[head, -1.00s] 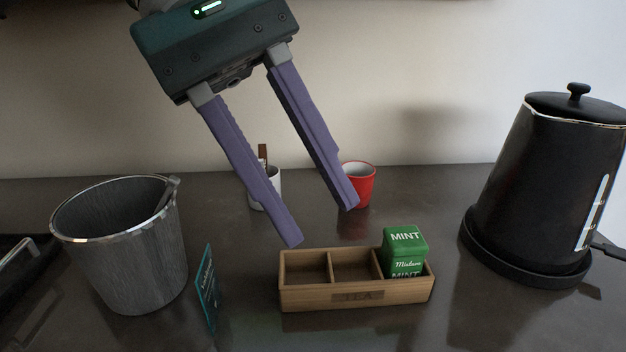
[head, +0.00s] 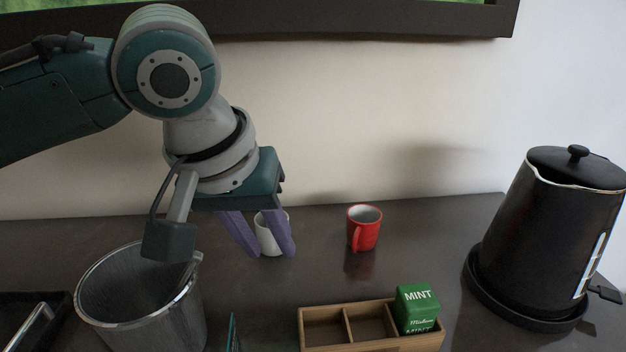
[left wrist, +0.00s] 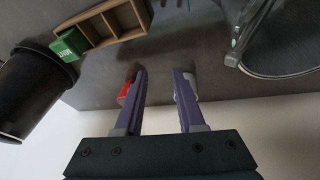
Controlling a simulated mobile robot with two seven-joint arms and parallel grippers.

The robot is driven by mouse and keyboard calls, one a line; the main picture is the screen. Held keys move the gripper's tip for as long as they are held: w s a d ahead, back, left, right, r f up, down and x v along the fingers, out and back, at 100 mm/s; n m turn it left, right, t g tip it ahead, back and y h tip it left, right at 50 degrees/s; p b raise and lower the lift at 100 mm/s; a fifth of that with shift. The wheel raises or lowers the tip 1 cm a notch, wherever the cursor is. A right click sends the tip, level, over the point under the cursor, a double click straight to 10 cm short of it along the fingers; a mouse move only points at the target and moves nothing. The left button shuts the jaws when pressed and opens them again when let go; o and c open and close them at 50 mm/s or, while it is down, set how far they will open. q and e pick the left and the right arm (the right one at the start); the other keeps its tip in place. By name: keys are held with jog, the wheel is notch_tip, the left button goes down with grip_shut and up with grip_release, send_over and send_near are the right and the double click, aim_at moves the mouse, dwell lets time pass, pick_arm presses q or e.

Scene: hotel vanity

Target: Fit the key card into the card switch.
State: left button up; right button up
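I cannot make out the key card or the card switch for certain in either view. A thin teal card-like piece (head: 233,332) stands nearly edge-on at the bottom of the head view, cut off by the frame; its writing is not readable now. My left gripper (head: 270,253) points down, open, over the back of the counter. Its fingers overlap a white cup (head: 267,238) in the head view; I cannot tell whether they touch it. In the left wrist view the gripper (left wrist: 159,71) has bare counter between its fingers. My right gripper is not in view.
A red mug (head: 364,228) stands right of the white cup. A wooden tray (head: 322,328) holds a green mint box (head: 416,308). A grey bin (head: 150,315) is at left, a black kettle (head: 545,240) at right. The counter between mug and kettle is clear.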

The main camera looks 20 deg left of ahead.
pick_arm(q)
jog(key=s+f+n+g, duration=0.1)
jog(key=s+f, duration=0.1)
jog(key=s+f+g, duration=0.1)
jog(key=s, duration=0.2)
jog(key=s+f+n+g, duration=0.1)
jog(key=s+f+g, duration=0.1)
jog(key=shift+s+a+f+n, duration=0.25)
jog(key=shift+s+f+n, duration=0.05)
jog(key=shift+s+f, duration=0.1)
jog(key=f, duration=0.2)
jog(key=f+b, duration=0.1)
jog(key=f, duration=0.3)
jog(key=shift+s+d, duration=0.1)
jog(key=shift+d, duration=0.15)
jog(key=shift+r, duration=0.1)
grip_shut()
